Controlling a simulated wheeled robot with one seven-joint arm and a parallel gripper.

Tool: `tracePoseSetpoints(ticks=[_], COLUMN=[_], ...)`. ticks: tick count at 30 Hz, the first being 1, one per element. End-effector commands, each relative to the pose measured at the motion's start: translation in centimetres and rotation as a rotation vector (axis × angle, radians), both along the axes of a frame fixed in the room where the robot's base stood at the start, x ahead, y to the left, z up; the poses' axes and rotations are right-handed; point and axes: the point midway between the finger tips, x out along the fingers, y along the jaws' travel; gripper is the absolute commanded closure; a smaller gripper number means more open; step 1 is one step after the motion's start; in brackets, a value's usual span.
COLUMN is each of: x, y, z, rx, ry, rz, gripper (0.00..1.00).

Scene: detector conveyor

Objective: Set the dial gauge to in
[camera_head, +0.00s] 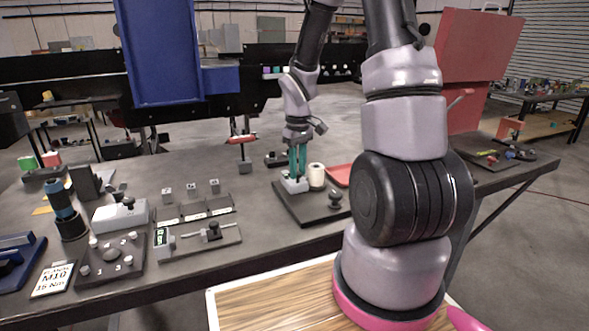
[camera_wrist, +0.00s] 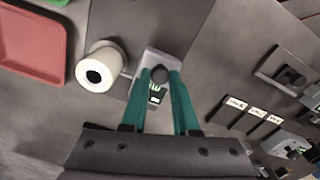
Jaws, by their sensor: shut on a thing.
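The dial gauge (camera_wrist: 150,62) appears to be the pale grey unit on the dark base board (camera_head: 303,208); a small lit green display (camera_wrist: 156,92) shows between the fingers in the wrist view, too small to read. In the head view its pale grey body (camera_head: 293,187) sits beneath the fingertips. My gripper (camera_head: 297,172) points down with teal fingers. In the wrist view the fingertips (camera_wrist: 159,76) close around a small dark round part at the gauge. The exact contact is partly hidden by the fingers.
A white cylinder (camera_head: 316,176) stands close beside the gauge, and a black knob (camera_head: 335,199) is on the board's front corner. A red tray (camera_head: 340,175) lies behind.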

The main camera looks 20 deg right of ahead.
Motion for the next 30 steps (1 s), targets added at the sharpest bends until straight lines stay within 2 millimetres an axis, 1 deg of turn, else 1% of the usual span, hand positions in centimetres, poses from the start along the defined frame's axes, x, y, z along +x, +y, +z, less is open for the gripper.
tracePoseSetpoints(ticks=[13, 14, 15, 16, 26, 29, 30], x=[0.2, 0.2, 0.2, 0.2, 0.1, 0.1, 0.2], y=[-0.3, -0.3, -0.3, -0.3, -0.2, -0.2, -0.2], z=[0.1, 0.1, 0.1, 0.1, 0.2, 1.0, 1.6], rx=[-0.002, -0.002, -0.001, -0.002, -0.001, -0.002, -0.001], ry=[-0.005, -0.005, -0.005, -0.004, -0.003, -0.004, -0.005], rz=[0.010, 0.010, 0.010, 0.010, 0.010, 0.009, 0.009], gripper=[1.00, 0.64, 0.49, 0.42, 0.42, 0.42, 0.42])
